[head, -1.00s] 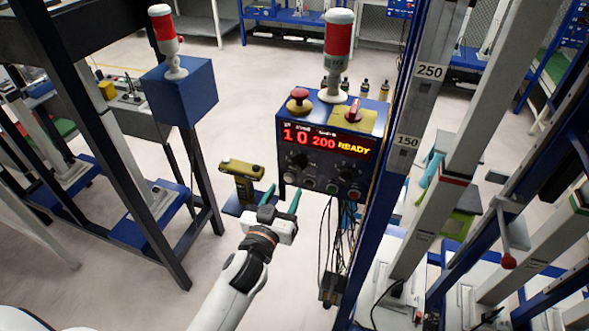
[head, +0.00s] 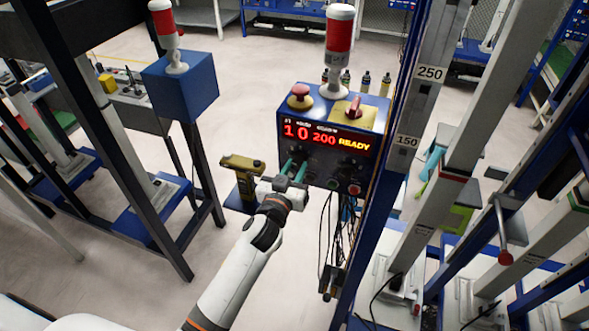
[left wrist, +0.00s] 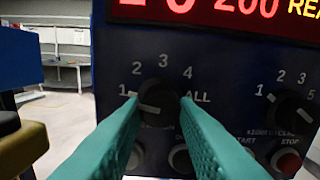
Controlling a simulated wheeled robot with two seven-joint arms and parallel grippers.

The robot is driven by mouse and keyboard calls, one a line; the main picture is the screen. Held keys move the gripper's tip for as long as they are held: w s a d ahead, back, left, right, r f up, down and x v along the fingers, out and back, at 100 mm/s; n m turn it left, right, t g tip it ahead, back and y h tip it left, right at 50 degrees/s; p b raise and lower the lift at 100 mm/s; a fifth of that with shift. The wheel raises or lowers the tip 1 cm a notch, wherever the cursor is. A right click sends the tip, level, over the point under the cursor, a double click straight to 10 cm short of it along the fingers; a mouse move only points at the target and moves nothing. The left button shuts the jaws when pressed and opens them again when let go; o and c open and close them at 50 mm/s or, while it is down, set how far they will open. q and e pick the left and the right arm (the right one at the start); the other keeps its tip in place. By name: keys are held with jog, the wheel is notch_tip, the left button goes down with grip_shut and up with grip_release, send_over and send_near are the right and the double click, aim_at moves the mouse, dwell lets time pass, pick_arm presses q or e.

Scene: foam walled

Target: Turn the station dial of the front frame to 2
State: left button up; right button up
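The front frame's control box (head: 330,108) is dark blue with a lit red and yellow display (head: 325,138) reading 1 0 200 READY. The station dial, a round black knob (left wrist: 157,96) with a white mark, is at the middle of the left wrist view, ringed by 1, 2, 3, 4 and ALL. Its mark lies at the left, near the 1. My left gripper (head: 293,170) is open in front of the dial, its teal fingers either side of the knob's lower part in the picture. Whether they touch it I cannot tell. My right gripper is not in view.
A second black dial (left wrist: 290,110) sits to the right on the same panel, with push buttons (left wrist: 287,160) below. A red mushroom button (head: 300,92) and a red switch (head: 354,108) are on top. A blue post (head: 385,165) stands right of the box; cables (head: 335,225) hang below.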

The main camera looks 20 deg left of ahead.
pick_arm(q)
jog(key=shift+c, duration=1)
jog(key=shift+m, duration=0.4)
jog(key=m, duration=0.3)
jog(key=shift+m, duration=2)
jog(key=o, duration=1)
